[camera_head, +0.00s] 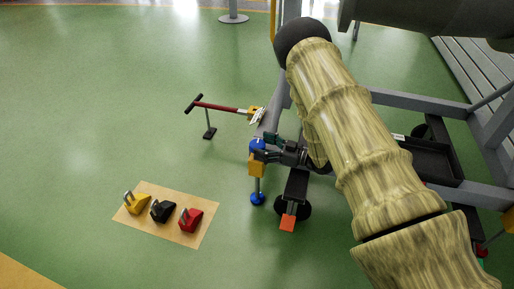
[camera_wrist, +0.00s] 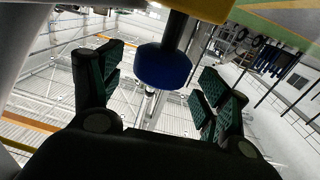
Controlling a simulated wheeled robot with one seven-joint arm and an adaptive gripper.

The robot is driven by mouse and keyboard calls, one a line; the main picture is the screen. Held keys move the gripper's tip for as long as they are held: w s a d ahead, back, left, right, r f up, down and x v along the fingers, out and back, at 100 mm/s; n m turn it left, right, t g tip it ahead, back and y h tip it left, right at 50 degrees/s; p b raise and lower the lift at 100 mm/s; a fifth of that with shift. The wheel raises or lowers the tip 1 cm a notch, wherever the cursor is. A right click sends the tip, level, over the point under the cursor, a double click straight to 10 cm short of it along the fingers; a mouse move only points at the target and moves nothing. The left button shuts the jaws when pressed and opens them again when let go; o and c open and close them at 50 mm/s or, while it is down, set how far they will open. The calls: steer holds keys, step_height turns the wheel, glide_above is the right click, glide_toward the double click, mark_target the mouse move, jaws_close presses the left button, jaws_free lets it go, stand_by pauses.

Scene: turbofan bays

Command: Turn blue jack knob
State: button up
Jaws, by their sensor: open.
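The blue jack knob (camera_head: 257,145) sits on top of a yellow jack body (camera_head: 256,168), with a post and a blue foot (camera_head: 257,198) below on the floor. My gripper (camera_head: 266,150) reaches it from the right in the head view and partly overlaps it. In the wrist view the knob (camera_wrist: 163,66) is a round blue disc on a dark shaft, between the two spread fingers of my open gripper (camera_wrist: 158,88). Gaps show on both sides of the knob there. The head view does not show whether the fingers touch it.
A grey wheeled frame (camera_head: 385,97) stands close at the right, with a dark tray (camera_head: 430,158). A red tow bar (camera_head: 220,107) lies behind the jack. Yellow, black and red chocks (camera_head: 190,219) sit on a tan mat (camera_head: 150,228). Green floor at left is clear.

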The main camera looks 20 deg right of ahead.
steer(key=shift+b+x, duration=0.4)
steer(key=shift+x, duration=1)
steer(key=c, duration=1.1)
